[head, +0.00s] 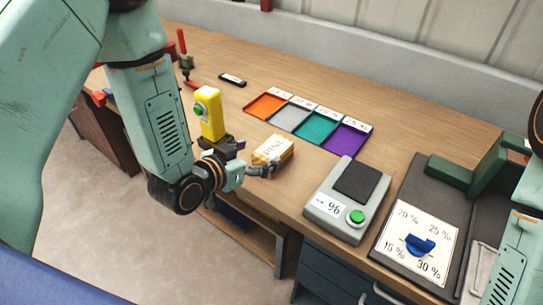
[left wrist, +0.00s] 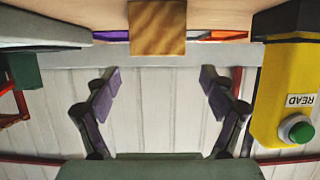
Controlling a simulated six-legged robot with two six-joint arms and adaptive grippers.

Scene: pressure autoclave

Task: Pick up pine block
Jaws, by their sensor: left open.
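The pine block (head: 273,149) is a pale wooden block with "PINE" lettering, lying on the workbench near its front edge. My left gripper (head: 256,161) is open and empty, close in front of the block on the bench's front side. In the left wrist view the block (left wrist: 157,28) shows its grained end at the top centre, beyond the open fingers (left wrist: 161,78) and not between them. I cannot tell the exact gap between fingertips and block. My right gripper is not in view.
A yellow reader (head: 211,114) with a green button stands just left of the block; it also shows at right in the left wrist view (left wrist: 285,85). Coloured trays (head: 312,124) lie behind. A grey device (head: 330,207) and a dial panel (head: 408,262) sit to the right.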

